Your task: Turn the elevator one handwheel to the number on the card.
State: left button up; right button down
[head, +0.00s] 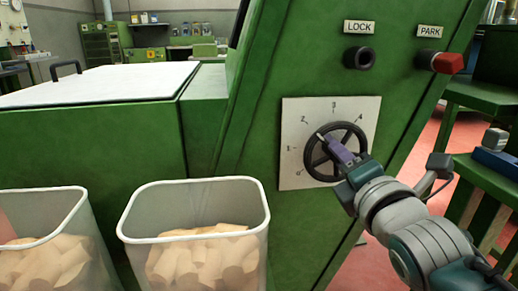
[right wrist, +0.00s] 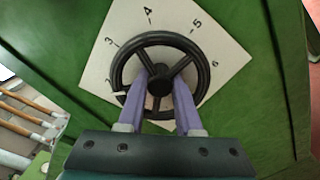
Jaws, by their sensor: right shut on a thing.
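The black handwheel (head: 310,158) sits on a white numbered plate (head: 292,112) on the green machine's front. Numbers 1 to 4 read clearly around it in the head view. In the right wrist view the wheel (right wrist: 205,70) shows several spokes and a hub, with 3, 4 and 5 legible on the plate (right wrist: 232,62). A small pale pointer mark lies at the rim near the 2. My right gripper (head: 332,145) has its purple fingers at the wheel, on either side of the hub in the wrist view (right wrist: 160,84), shut on the wheel. My left gripper is out of view.
A black LOCK knob (head: 359,58) and a red PARK knob (head: 447,62) are above the wheel. A green stand (head: 484,95) is at the right. I see no separate number card.

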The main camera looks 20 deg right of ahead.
jog(key=shift+m, duration=0.3)
jog(key=m+p, duration=0.1)
jog(key=m, duration=0.1)
jog(key=shift+m, duration=0.4)
jog(key=m, duration=0.3)
jog(key=shift+m+p, duration=0.3)
jog(key=shift+p, duration=0.05)
jog(key=m+p, duration=0.1)
jog(key=m, duration=0.5)
jog(key=m+p, duration=0.1)
jog(key=m, duration=0.3)
jog(key=shift+f, duration=0.1)
jog(key=m, duration=0.3)
jog(key=shift+m+p, duration=0.3)
jog(key=m, duration=0.4)
jog(key=shift+f, duration=0.1)
jog(key=shift+m, duration=1)
